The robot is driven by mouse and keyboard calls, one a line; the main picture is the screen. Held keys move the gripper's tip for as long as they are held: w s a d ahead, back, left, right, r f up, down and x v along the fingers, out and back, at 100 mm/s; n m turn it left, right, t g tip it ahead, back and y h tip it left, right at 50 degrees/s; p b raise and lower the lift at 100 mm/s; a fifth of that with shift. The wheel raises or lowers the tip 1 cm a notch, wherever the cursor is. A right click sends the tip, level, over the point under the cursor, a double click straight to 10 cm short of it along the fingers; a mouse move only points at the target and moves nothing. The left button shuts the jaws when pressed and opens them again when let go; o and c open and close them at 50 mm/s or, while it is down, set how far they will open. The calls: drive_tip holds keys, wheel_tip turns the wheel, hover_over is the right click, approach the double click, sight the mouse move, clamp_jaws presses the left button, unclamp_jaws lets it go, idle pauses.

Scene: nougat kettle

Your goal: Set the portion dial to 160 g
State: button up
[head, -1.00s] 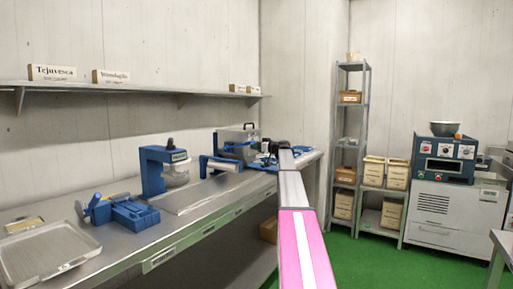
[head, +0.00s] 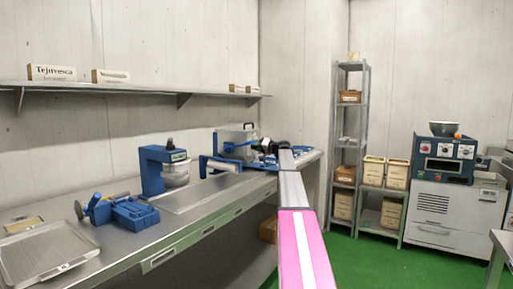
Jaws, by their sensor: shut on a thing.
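My arm reaches from the bottom of the head view to the far end of the bench. My gripper (head: 266,147) is a small dark shape beside the arm's far end, among blue machine parts (head: 270,160). It is shut on the portion dial there. The dial is hidden or too small to make out, so its marks and setting cannot be read. The fingertips cannot be told apart at this distance. A blue and grey machine (head: 236,143) with a clear-sided box stands just left of the gripper.
The steel bench (head: 190,222) runs along the left wall. On it are a blue mixer (head: 153,170), a blue tool block (head: 130,212) and a metal tray (head: 45,252). A wall shelf (head: 140,88) hangs above. A rack (head: 340,120) and an oven-like unit (head: 445,160) stand right. Green floor is clear.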

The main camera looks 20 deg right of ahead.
drive_tip(key=shift+d+m, duration=0.1)
drive_tip(key=shift+m, duration=1)
drive_tip(key=shift+f, duration=0.1)
drive_tip(key=o, duration=0.9)
drive_tip(key=shift+s, duration=0.1)
drive_tip(key=v, duration=1)
drive_tip(key=shift+s+d, duration=0.25)
